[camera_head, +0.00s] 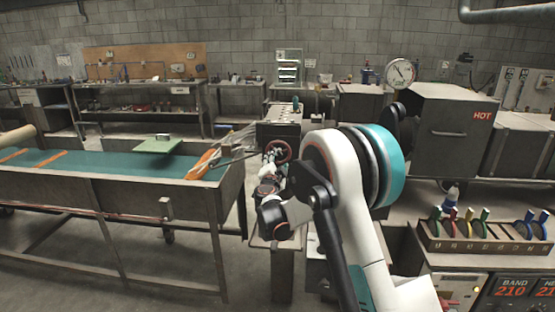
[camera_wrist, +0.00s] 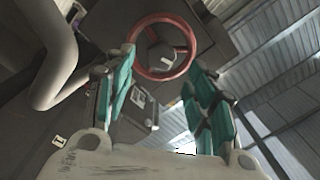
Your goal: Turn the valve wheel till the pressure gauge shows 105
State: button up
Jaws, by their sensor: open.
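The valve wheel is a red ring with a dark hub; it shows in the wrist view (camera_wrist: 141,73), upper middle, beyond my fingertips. In the head view the red wheel (camera_head: 288,150) is partly hidden by my arm. My gripper (camera_wrist: 153,85) has its two teal-padded fingers spread apart with nothing between them. The wheel appears ahead of the fingers, and I cannot tell whether either finger touches it. In the head view my gripper (camera_head: 270,165) is small and close to the wheel. A round white pressure gauge (camera_head: 400,72) stands at the back right; its reading is too small to make out.
A long bench with a green belt surface (camera_head: 85,165) stands at the left. A dark cabinet marked HOT (camera_head: 445,130) stands at the right. A rack of coloured tools (camera_head: 480,238) is at the lower right. Open floor lies between bench and arm.

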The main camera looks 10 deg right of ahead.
jog(key=v, duration=0.7)
jog(key=shift+r, duration=0.1)
jog(key=s+a+r+n+y, duration=0.35)
jog(key=s+r+n, duration=0.2)
jog(key=r, duration=0.25)
jog(key=s+a+r+n+y, duration=0.2)
jog(key=s+r+n+y, duration=0.25)
jog(key=s+r, duration=0.2)
jog(key=s+n+g+y, duration=0.2)
jog(key=s+n+g, duration=0.1)
jog(key=s, duration=0.7)
jog(key=s+d+f+g+h, duration=0.1)
jog(key=s+d+f+g, duration=0.1)
jog(key=s, duration=0.7)
jog(key=s+d+f+n+g+h, duration=0.1)
jog(key=s+d+f+g+h, duration=0.1)
jog(key=s+d+f, duration=0.2)
jog(key=s+d+f+g+h, duration=0.1)
jog(key=s+d+f+g, duration=0.2)
jog(key=s+f, duration=0.5)
jog(key=s, duration=0.6)
jog(key=shift+s+n, duration=0.15)
jog(key=shift+n, duration=0.15)
dwell(1.1)
